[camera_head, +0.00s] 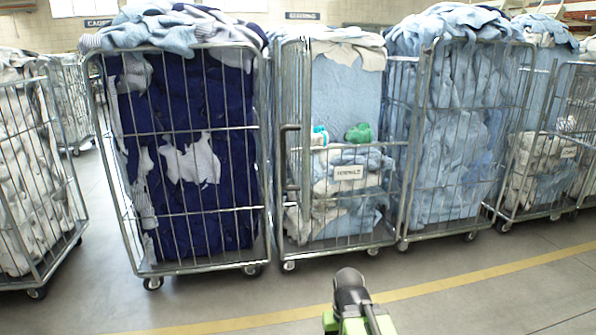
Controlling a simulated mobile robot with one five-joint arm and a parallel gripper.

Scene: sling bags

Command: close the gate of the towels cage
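The middle cage (343,248) is a wire roll cage holding light blue and cream cloth. It has a white label (349,172) on its lower front, with lettering too small to read surely as towels. Its lower front is barred and its upper front looks open. A narrow barred panel (305,100) with a dark upright handle (290,160) stands at its left side. It looks like a gate seen nearly edge-on, but I cannot tell surely. My gripper (350,283), dark with green parts, is at the bottom centre, in front of and apart from the cage. Its fingers are not clear.
A cage of dark blue cloth (185,267) stands close on the left, and a light blue one (440,232) close on the right. More cages stand at both edges. The floor in front is clear, crossed by a yellow line (450,285).

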